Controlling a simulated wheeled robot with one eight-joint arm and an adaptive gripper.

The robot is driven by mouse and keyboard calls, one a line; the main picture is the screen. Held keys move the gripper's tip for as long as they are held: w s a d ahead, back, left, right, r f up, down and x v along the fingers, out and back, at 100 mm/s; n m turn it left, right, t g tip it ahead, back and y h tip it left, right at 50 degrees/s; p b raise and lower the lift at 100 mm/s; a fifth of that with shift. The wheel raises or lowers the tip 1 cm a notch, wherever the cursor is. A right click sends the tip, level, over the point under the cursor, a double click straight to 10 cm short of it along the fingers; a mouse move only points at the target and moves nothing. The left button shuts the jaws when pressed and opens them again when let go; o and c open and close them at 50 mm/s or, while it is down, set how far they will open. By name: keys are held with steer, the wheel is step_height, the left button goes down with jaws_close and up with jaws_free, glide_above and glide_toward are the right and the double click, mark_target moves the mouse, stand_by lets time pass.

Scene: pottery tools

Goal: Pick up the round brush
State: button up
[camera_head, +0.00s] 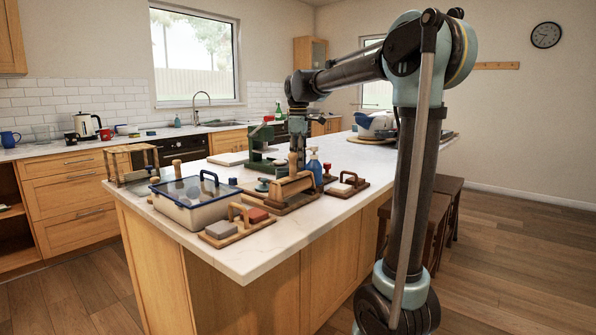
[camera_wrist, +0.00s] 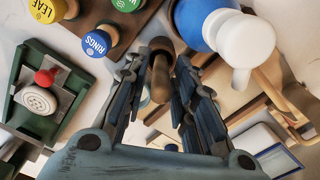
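My gripper (camera_head: 298,143) points down over the counter, among the pottery tools. In the wrist view its two dark fingers (camera_wrist: 162,62) are spread apart. A brown, rounded wooden handle (camera_wrist: 160,82) shows between them, with space visible on its right. It may be the round brush, but no bristles show, so I cannot tell for sure. In the head view a wooden handle (camera_head: 293,161) stands upright just below my gripper, behind a wooden block. Contact between the fingers and the handle cannot be made out.
A blue bottle with a white top (camera_wrist: 240,42) stands close right of the fingers. Round stamps marked LEAF (camera_wrist: 46,8) and RINGS (camera_wrist: 97,43) and a green press (camera_wrist: 24,118) are left.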

jaws_close()
step_height(320, 180, up, 17)
stand_by(1.1)
steer(key=shift+d, duration=0.1)
